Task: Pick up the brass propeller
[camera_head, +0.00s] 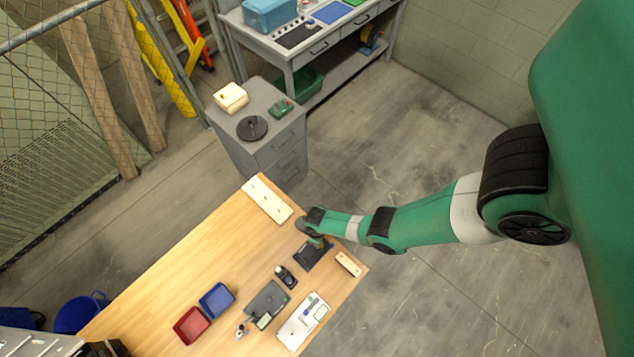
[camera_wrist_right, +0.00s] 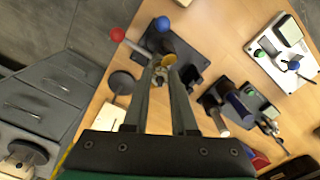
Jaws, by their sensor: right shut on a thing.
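The brass propeller (camera_wrist_right: 170,61) shows as a small gold-coloured piece between the fingertips of my right gripper (camera_wrist_right: 161,70) in the right wrist view. The gripper is shut on it, and the fingers hide part of it. Behind the fingertips is a dark plate (camera_wrist_right: 190,42) with a red ball and a blue ball near it. In the head view my right gripper (camera_head: 319,240) is over this dark plate (camera_head: 312,257) on the wooden table, and the propeller is too small to make out. My left gripper is not in view.
The table (camera_head: 190,262) also holds a cream board (camera_head: 268,199), a wooden block (camera_head: 348,263), a blue tray (camera_head: 216,300), a red tray (camera_head: 190,325), a dark grey device (camera_head: 266,302) and a white panel (camera_head: 302,321). The table's left-middle area is clear. A grey cabinet (camera_head: 262,140) stands behind.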

